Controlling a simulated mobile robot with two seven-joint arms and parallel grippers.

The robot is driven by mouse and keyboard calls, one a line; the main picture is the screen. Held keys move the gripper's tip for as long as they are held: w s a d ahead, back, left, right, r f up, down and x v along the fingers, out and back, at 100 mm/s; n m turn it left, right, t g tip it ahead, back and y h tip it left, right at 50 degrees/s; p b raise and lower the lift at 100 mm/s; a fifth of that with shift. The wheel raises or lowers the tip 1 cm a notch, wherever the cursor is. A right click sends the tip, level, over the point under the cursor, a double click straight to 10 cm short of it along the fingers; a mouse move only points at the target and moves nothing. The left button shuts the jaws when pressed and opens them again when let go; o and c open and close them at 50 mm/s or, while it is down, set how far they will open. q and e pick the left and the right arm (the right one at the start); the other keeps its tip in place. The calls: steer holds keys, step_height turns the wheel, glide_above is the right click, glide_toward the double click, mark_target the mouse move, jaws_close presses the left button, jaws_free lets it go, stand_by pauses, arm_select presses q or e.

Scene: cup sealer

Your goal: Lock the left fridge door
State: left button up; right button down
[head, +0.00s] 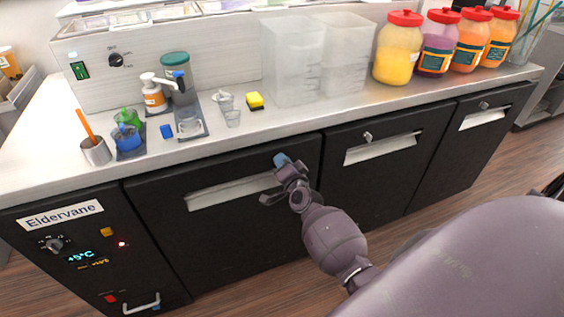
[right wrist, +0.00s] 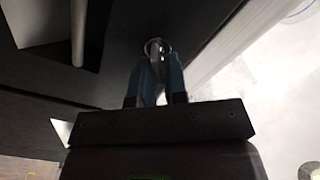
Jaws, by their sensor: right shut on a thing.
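The left fridge door (head: 170,235) is black with a pale recessed handle (head: 205,200), and it looks closed, flush with the front under the counter. My right gripper (head: 282,161) is at the door's upper right corner, just below the counter edge. In the right wrist view its blue fingers (right wrist: 156,72) are shut on a small metal key (right wrist: 155,48) at a round lock (right wrist: 166,44) in the black door. The head view hides this key and lock behind the fingertips. How far the key is turned cannot be told. My left gripper is not in view.
The middle door (head: 380,185) and right door (head: 470,140) have their own locks (head: 367,137). The white counter (head: 255,133) overhangs close above my gripper. It bears clear bins (head: 292,60), jars (head: 397,48), cups and a yellow sponge (head: 255,101). A control panel (head: 85,255) is at left.

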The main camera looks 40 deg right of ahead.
steer(key=m, duration=0.4)
steer(key=m+b, duration=0.1)
steer(key=m, duration=0.1)
steer(key=shift+d+f, duration=0.1)
steer(key=shift+f, duration=0.25)
steer(key=shift+m, duration=0.6)
steer(key=c, duration=1.4)
jaws_free()
steer(key=shift+o, duration=0.6)
